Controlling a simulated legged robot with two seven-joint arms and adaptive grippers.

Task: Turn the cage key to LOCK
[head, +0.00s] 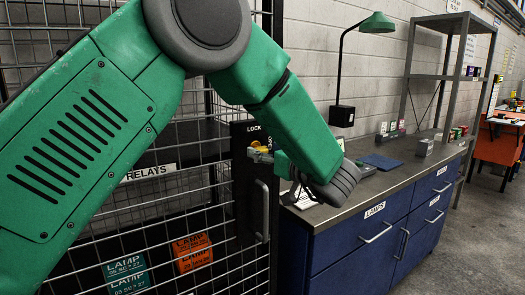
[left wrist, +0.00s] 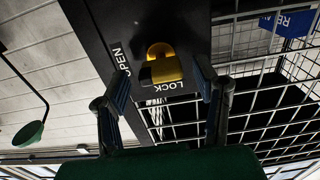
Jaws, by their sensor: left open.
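The yellow cage key (head: 258,148) sits in the dark lock plate on the cage door, just below the LOCK label (head: 253,128). In the left wrist view the brass-yellow key (left wrist: 165,62) shows near the centre, with OPEN (left wrist: 119,59) and LOCK (left wrist: 157,102) printed on the plate around it. I cannot tell exactly which label it points to. My left gripper (head: 271,158) is at the plate. In the left wrist view its two fingers (left wrist: 161,78) are open, one on each side of the key, with gaps visible. My right gripper is not in view.
The wire-mesh cage door has a vertical handle (head: 262,210) below the lock. Behind the mesh are a RELAYS shelf label (head: 149,172) and teal (head: 125,273) and orange (head: 192,253) LAMP boxes. A blue-fronted workbench (head: 365,242) stands close to the right.

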